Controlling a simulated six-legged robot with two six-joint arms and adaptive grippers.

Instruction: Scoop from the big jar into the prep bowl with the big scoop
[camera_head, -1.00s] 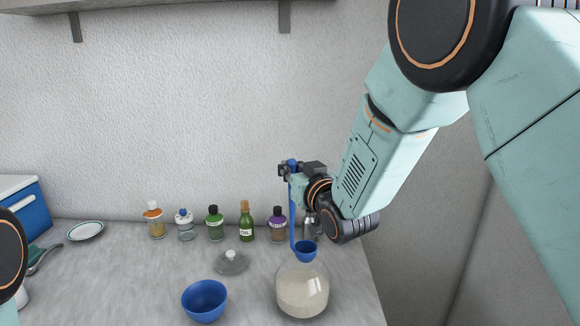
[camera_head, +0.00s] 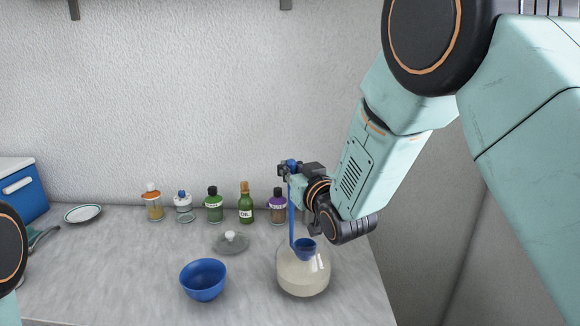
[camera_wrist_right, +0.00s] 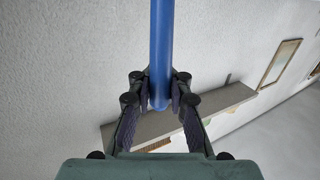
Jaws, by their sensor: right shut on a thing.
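The big jar (camera_head: 303,276) is a round glass jar of pale grainy stuff at the counter's front right, its mouth open. The big scoop (camera_head: 292,212) is blue, with a long upright handle and a cup (camera_head: 305,248) at the jar's mouth. My right gripper (camera_head: 289,170) is shut on the top of the scoop's handle. In the right wrist view, the fingers (camera_wrist_right: 160,100) close around the blue handle (camera_wrist_right: 161,45). The prep bowl (camera_head: 203,281) is blue, looks empty and stands left of the jar. My left gripper is not in view.
A glass lid (camera_head: 231,242) lies behind the bowl and jar. Several bottles, including an oil bottle (camera_head: 246,204), stand in a row along the wall. A plate (camera_head: 83,213) and a blue box (camera_head: 22,190) are at the left. The counter left of the bowl is clear.

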